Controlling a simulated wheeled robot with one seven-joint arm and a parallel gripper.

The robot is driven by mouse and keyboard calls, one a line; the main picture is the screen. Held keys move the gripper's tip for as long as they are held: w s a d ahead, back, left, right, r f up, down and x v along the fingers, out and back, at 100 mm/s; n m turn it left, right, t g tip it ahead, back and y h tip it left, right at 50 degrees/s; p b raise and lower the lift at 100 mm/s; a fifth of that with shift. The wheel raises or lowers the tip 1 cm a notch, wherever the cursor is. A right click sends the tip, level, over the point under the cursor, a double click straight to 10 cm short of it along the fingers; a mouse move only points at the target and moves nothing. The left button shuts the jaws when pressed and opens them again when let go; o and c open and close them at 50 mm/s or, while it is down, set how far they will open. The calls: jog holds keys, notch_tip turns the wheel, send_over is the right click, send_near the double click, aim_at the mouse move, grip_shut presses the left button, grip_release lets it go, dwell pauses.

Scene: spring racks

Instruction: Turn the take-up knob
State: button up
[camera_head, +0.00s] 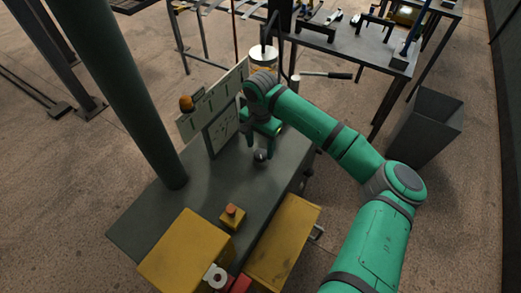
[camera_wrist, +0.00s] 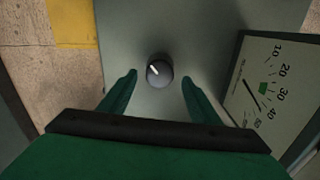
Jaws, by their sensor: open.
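The take-up knob (camera_wrist: 159,73) is a dark round knob with a white pointer line, on a grey surface. In the wrist view it sits just beyond and between my fingertips, with the pointer toward the upper left. It also shows in the head view (camera_head: 261,155) on the grey cabinet top, below my gripper. My gripper (camera_wrist: 158,76) is open, one green finger on each side of the knob with gaps. It points down at the knob in the head view (camera_head: 262,142). A dial gauge (camera_wrist: 268,92) with a needle and a green mark stands right of the knob in the wrist view.
A dark green post (camera_head: 135,90) rises at left. A yellow box with a red button (camera_head: 232,214) and yellow covers (camera_head: 185,255) lie nearer.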

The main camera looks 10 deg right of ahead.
aim_at(260, 155)
jog(key=shift+f, duration=1.4)
jog(key=c, duration=1.1)
jog(key=shift+o, duration=0.2)
jog(key=shift+m, duration=0.3)
